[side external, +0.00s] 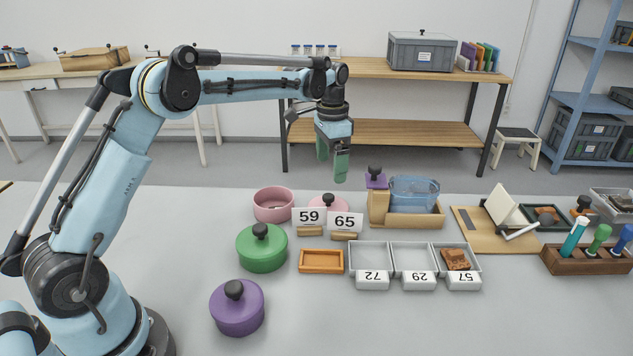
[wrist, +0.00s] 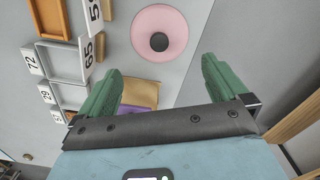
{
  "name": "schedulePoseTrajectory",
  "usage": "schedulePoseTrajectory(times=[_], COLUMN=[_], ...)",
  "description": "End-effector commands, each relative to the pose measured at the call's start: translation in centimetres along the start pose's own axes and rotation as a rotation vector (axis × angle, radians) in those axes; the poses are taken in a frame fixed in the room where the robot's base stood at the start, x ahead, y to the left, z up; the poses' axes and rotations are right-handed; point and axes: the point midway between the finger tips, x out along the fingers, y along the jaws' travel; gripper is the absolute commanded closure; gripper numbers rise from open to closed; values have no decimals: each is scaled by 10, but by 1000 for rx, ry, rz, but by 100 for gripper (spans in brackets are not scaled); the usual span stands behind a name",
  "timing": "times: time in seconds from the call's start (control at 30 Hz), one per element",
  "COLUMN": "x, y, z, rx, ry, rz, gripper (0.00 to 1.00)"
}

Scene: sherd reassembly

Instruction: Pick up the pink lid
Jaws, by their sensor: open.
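The pink lid (wrist: 142,25) is a round pink disc with a dark knob (wrist: 159,42), lying flat on the table in the wrist view. In the side external view the pink lid (side external: 320,203) is partly hidden behind the number cards. My gripper (side external: 332,165) hangs above the table with its green fingers pointing down. It is open and empty, well above the lid. In the wrist view the lid shows beyond the fingertips of my gripper (wrist: 160,72), roughly centred between them, not touching.
A pink pot (side external: 273,206) stands left of the lid. Number cards 59 (side external: 309,216) and 65 (side external: 345,222) stand in front of it. A wooden holder (side external: 408,218) with a blue clear container (side external: 414,192) is at right. Green (side external: 262,250) and purple (side external: 237,309) lidded pots stand nearer.

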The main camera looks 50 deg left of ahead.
Motion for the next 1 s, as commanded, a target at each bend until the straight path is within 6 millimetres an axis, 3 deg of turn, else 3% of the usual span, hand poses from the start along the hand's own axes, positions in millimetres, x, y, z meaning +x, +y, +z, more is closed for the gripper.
schedulePoseTrajectory(times=[0.2,0.47,0.73,1.0], x=[36,54,90,100], y=[0,0,0,0], z=[0,1,4,4], rx=[-1,-1,-1,-1], ry=[1,1,2,2], rz=[-1,-1,-1,-1], gripper=[0,0,0,0])
